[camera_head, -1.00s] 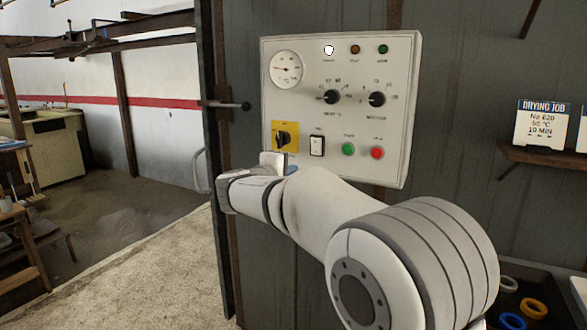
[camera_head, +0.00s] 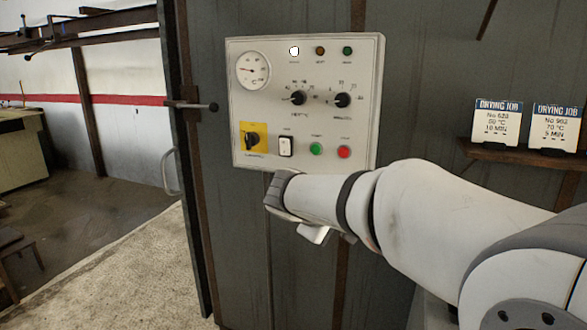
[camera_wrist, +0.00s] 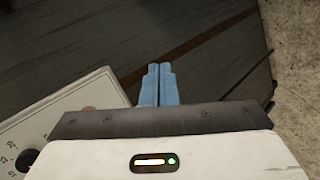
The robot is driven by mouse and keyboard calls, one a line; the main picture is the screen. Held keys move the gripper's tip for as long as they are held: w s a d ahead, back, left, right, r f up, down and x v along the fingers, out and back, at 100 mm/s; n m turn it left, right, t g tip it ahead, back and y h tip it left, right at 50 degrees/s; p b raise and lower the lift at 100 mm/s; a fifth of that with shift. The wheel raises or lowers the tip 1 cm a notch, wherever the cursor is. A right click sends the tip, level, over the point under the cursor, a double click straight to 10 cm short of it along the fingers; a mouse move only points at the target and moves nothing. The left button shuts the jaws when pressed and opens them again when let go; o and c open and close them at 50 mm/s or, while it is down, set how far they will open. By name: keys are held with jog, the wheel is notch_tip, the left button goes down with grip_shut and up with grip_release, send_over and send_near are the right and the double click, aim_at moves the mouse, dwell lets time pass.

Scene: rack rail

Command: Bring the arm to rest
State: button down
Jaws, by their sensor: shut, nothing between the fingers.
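My gripper (camera_wrist: 158,84) shows in the wrist view with its two blue fingers pressed together and nothing between them. In the head view my white arm reaches in from the right, and its wrist end is just below the control panel (camera_head: 360,100), apart from it as far as I can tell. The fingers are hidden there behind the wrist. The panel has a round gauge (camera_head: 253,70), two black knobs, a yellow-backed rotary switch (camera_head: 253,138), a white rocker switch (camera_head: 286,147), a green button (camera_head: 316,149) and a red button (camera_head: 344,152). The leftmost lamp (camera_head: 294,51) is lit white.
The panel is on a dark grey metal wall (camera_head: 240,230). A lever handle (camera_head: 212,107) sticks out left of the panel. Two drying job cards (camera_head: 497,120) stand on a rusty shelf (camera_head: 520,155) at right. Open concrete floor (camera_head: 140,270) lies at lower left.

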jog(key=s+d+f+m+g+y+p, duration=0.1)
jog(key=s+d+f+m+g+y, duration=0.1)
jog(key=s, duration=0.6)
jog(key=s+d+f+m+g+y+p, duration=0.1)
jog(key=s+d+f+m+y+p, duration=0.1)
jog(key=s, duration=0.6)
jog(key=s+d+f+m+g+y+p, duration=0.1)
jog(key=s+f+m, duration=0.3)
jog(key=s, duration=0.5)
jog(key=shift+d+m+g+y, duration=0.3)
jog(key=shift+d+g+y, duration=0.4)
jog(key=shift+g, duration=0.1)
